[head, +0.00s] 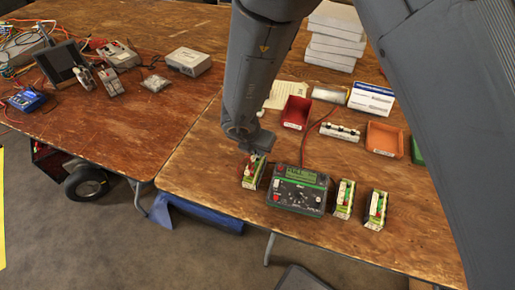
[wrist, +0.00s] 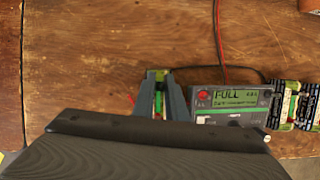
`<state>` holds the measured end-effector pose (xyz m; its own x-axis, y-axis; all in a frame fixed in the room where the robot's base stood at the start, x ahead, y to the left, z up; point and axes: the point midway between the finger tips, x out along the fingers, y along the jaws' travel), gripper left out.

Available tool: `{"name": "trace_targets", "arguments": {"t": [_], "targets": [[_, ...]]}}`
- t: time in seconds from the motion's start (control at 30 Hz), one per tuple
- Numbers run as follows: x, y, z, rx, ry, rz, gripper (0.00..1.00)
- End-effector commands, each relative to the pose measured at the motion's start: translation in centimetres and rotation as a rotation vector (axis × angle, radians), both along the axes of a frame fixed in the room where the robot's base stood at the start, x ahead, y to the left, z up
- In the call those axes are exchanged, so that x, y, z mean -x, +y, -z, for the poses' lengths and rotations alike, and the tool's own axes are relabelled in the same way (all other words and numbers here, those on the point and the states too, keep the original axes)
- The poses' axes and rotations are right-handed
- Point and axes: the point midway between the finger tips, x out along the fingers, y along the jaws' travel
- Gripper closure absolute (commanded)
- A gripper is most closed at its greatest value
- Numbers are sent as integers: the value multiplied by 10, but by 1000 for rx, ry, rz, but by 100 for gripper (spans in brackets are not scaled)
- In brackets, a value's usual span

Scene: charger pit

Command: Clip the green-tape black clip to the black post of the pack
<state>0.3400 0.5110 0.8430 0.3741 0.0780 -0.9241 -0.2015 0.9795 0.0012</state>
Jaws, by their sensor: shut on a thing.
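My gripper (head: 257,156) is low over the left end of the near table edge, at the pack (head: 252,178) left of the charger. In the wrist view its two fingers (wrist: 160,88) are close together around a narrow thing with green on it, which looks like the green-tape black clip (wrist: 158,103). The pack's top shows between and beyond the fingertips in the wrist view. The black post is hidden by the fingers, so I cannot tell whether the clip touches it.
The charger (head: 298,190) stands right of the pack; its display (wrist: 236,98) reads FULL. Two more packs (head: 344,199) (head: 376,209) stand to its right. A red bin (head: 296,112), a white strip (head: 340,131) and an orange bin (head: 384,139) lie behind. A red cable runs behind the charger.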

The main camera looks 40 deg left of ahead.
Motion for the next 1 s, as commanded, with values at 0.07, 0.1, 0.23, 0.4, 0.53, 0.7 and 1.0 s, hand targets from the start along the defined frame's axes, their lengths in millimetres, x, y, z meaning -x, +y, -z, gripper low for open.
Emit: {"name": "trace_targets", "arguments": {"t": [0.07,0.1,0.23,0.4,0.53,0.7,1.0], "targets": [[0,0,1,0,0,0,100],[0,0,1,0,0,0,100],[0,0,1,0,0,0,100],[0,0,1,0,0,0,100],[0,0,2,0,0,0,100],[0,0,2,0,0,0,100],[0,0,2,0,0,0,66]]}}
